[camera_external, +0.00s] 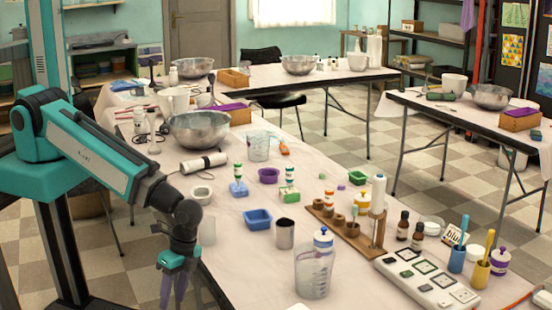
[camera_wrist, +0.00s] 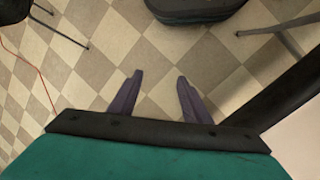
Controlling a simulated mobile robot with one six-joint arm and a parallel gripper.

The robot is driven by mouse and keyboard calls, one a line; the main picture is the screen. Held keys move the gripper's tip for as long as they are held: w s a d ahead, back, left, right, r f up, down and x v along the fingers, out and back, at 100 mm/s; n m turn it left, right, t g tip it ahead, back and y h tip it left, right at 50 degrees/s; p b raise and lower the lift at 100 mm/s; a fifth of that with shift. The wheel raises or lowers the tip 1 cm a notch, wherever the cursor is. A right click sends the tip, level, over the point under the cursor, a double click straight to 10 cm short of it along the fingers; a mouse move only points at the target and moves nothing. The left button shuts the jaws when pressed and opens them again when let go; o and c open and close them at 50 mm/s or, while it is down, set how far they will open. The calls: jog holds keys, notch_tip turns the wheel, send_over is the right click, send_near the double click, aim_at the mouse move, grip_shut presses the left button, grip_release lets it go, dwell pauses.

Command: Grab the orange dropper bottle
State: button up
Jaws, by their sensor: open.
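A small white bottle with orange on it (camera_external: 329,198) stands at the wooden rack (camera_external: 345,238) on the long table; it looks like the orange dropper bottle. My gripper (camera_external: 173,292) hangs pointing down beside the table's left edge, far left of both bottles. In the wrist view my gripper (camera_wrist: 158,80) has its two purple fingers apart, with only checkered floor between them. No bottle shows in the wrist view.
Between my gripper and the rack stand a clear beaker (camera_external: 314,270), a metal cup (camera_external: 284,233) and a blue tray (camera_external: 257,219). The table's near left part is fairly clear.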

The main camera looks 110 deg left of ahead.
jog(key=w+r+n+t+h, duration=0.1)
jog(key=w+r+n, duration=0.1)
jog(key=w+r, duration=0.2)
jog(key=w+d+r+n+t+h, duration=0.1)
jog(key=w+r+n+h, duration=0.1)
jog(key=w, duration=0.4)
jog(key=w+r+n+t+h, duration=0.1)
jog(key=w+r+n, duration=0.2)
jog(key=w+r, duration=0.2)
jog(key=shift+w+d+r+n+t+h, duration=0.1)
jog(key=shift+d+r+n+t+h, duration=0.2)
jog(key=shift+d+r+t+h, duration=0.1)
jog(key=w+a+r+n+t+h+b, duration=0.2)
jog(key=w+a+r+n+t, duration=0.25)
jog(key=w+a+n, duration=0.35)
jog(key=w+a+r+n+t+h+b, duration=0.1)
jog(key=w+a+r+n+t+b, duration=0.1)
jog(key=w+a+r+n+t, duration=0.35)
jog(key=a+n+t+y+b, duration=0.2)
jog(key=a+n, duration=0.3)
jog(key=a, duration=0.6)
jog(key=w+a+n+t+y+b, duration=0.1)
jog(key=a+n+b, duration=0.4)
jog(key=a, duration=0.7)
jog(key=w+a+f+n+t+y+b, duration=0.1)
jog(key=a+n+t+y+b, duration=0.2)
jog(key=a, duration=0.8)
jog(key=shift+a+n, duration=0.3)
jog(key=shift+n, duration=0.65)
jog(key=shift+a+y, duration=0.3)
